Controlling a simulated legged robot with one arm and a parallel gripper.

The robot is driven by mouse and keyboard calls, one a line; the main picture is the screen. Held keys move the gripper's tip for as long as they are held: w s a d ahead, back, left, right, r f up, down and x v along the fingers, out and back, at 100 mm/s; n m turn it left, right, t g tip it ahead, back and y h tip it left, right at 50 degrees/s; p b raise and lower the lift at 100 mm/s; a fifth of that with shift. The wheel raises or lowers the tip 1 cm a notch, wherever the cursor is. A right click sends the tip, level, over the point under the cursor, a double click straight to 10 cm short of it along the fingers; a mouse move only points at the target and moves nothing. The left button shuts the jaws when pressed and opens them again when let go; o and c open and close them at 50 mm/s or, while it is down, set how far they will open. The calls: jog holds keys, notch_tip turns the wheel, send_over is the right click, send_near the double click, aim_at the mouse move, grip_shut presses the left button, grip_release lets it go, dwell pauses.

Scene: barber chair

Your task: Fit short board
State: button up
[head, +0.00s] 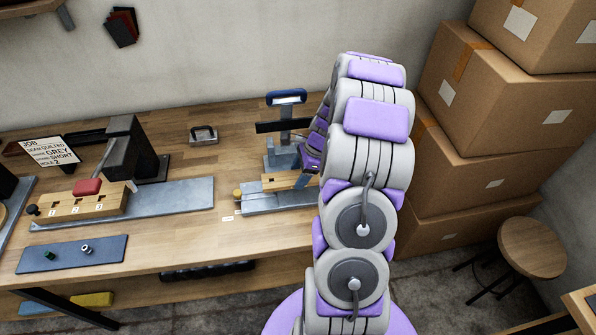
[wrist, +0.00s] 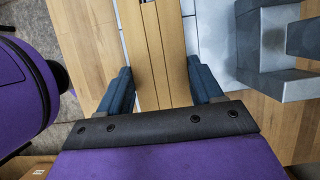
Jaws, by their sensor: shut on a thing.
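A light wooden board (head: 277,183) lies on a grey metal plate (head: 262,203) at the right of the bench, below a blue-handled press (head: 286,98). My gripper (head: 303,180) reaches down to its right end. In the wrist view my gripper (wrist: 162,88) has one dark blue finger on each side of the board (wrist: 160,45), shut on it. A dark lengthwise line runs along the board there. My arm hides the board's right end in the head view.
A wooden block numbered 1, 2, 3 (head: 85,204) with a red pad (head: 88,187) sits below a black press (head: 128,150). Two small parts lie on a dark mat (head: 105,257). Cardboard boxes (head: 455,190) and a stool (head: 532,246) stand right.

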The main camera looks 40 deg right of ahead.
jog(key=shift+d+f, duration=0.5)
jog(key=shift+f, duration=0.1)
jog(key=shift+a+f, duration=0.55)
jog(key=shift+f, duration=0.1)
jog(key=shift+d+f, duration=0.45)
jog(key=shift+f, duration=0.2)
jog(key=shift+a+f, duration=0.3)
jog(key=shift+f, duration=0.2)
jog(key=shift+d+f, duration=0.1)
jog(key=o, duration=1.2)
